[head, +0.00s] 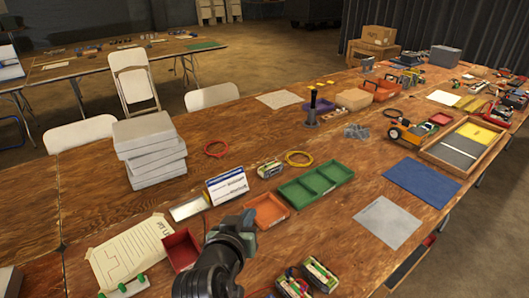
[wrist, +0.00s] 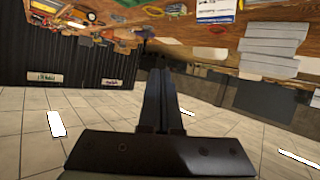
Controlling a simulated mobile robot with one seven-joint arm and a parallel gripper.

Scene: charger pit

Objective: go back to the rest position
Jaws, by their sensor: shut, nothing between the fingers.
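My gripper (wrist: 162,75) shows in the wrist view as two dark fingers side by side, pressed together with nothing between them. In that view the scene is upside down, with the table along the top and the tiled surface below. In the head view my dark arm rises from the bottom edge, over the near part of the wooden table. The fingers cannot be made out there. My gripper appears clear of the objects on the table.
Near my arm are a red tray (head: 180,249), an orange tray (head: 266,210), a green divided tray (head: 315,184) and a blue-and-white box (head: 227,186). Grey stacked boxes (head: 150,149) stand farther left. A blue mat (head: 422,181) lies right. Bare wood shows between them.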

